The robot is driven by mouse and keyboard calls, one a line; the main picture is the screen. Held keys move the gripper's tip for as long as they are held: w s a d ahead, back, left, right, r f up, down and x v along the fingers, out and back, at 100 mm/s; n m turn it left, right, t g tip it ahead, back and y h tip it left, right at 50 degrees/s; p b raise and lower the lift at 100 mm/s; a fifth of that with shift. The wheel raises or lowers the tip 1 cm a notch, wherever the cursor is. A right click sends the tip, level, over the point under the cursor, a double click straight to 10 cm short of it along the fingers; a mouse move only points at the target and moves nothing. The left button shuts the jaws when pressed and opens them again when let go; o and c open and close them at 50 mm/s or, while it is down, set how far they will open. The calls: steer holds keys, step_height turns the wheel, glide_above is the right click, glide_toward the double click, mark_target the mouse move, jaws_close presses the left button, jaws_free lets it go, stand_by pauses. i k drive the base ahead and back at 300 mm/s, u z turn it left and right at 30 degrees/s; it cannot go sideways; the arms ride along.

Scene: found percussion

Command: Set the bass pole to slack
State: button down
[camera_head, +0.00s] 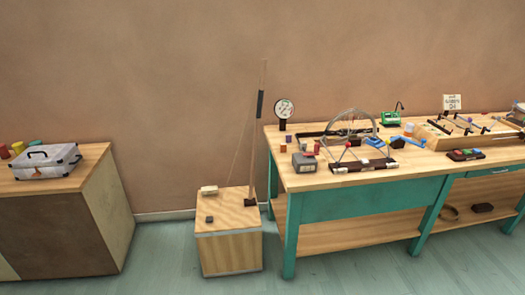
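The bass pole (257,150) is a tall thin wooden stick with a dark grip (260,104) on its upper part. It stands near the right edge of the top of a wooden box (229,254), close to upright. A thin string (240,142) runs from high on the pole down to the left toward the box top. The string looks straight. The pole's foot sits at a small dark block (250,202). My gripper is not in view.
A pale block (209,190) and a small dark block (209,219) lie on the box top. A workbench (350,184) with many small instruments stands close on the right. A cabinet (75,234) with a metal case (45,163) stands left. Floor (165,256) between cabinet and box is clear.

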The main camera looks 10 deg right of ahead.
mark_target(259, 107)
steer(key=u, duration=0.1)
steer(key=i, duration=0.95)
steer(key=z, duration=0.9)
steer(key=k, duration=0.15)
steer(key=u, duration=2.85)
